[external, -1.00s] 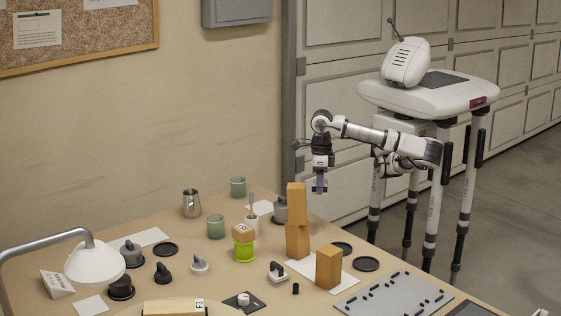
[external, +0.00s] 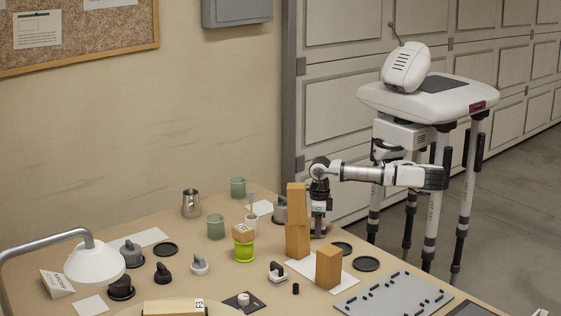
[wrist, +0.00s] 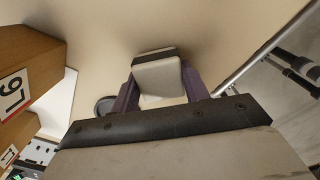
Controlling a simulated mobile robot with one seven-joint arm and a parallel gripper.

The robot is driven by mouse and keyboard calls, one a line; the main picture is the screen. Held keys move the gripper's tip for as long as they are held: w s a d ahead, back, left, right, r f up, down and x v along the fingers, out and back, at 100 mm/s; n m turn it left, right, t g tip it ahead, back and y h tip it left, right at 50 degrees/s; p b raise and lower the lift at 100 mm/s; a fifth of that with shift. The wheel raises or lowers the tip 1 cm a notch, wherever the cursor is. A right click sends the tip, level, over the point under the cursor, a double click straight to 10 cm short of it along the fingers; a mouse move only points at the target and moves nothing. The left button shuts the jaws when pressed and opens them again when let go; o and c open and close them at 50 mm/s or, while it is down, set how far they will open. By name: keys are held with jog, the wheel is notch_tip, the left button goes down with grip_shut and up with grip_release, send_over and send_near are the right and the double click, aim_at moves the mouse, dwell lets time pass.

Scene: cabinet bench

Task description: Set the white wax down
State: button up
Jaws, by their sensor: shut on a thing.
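The white wax (wrist: 158,78) shows in the wrist view as a pale block with a dark band along one edge. It sits between the two purple-grey fingers of my gripper (wrist: 160,92), which is shut on it. In the external view my gripper (external: 318,228) is low at the far right edge of the table, just right of the tall wooden block (external: 297,220). The wax is too small to make out there. I cannot tell whether its underside touches the tabletop.
A shorter wooden block (external: 328,267) stands on a white sheet in front. Dark discs (external: 366,264) lie to its right, and a grey item (external: 281,210) stands left of the tall block. A grey pegged board (external: 395,297) lies at the front right.

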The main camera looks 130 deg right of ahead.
jog(key=shift+r, duration=0.1)
jog(key=shift+f, duration=0.2)
jog(key=o, duration=1)
jog(key=shift+r, duration=0.1)
notch_tip(320, 180, up, 12)
jog(key=shift+r+p, duration=0.1)
jog(key=shift+p, duration=0.55)
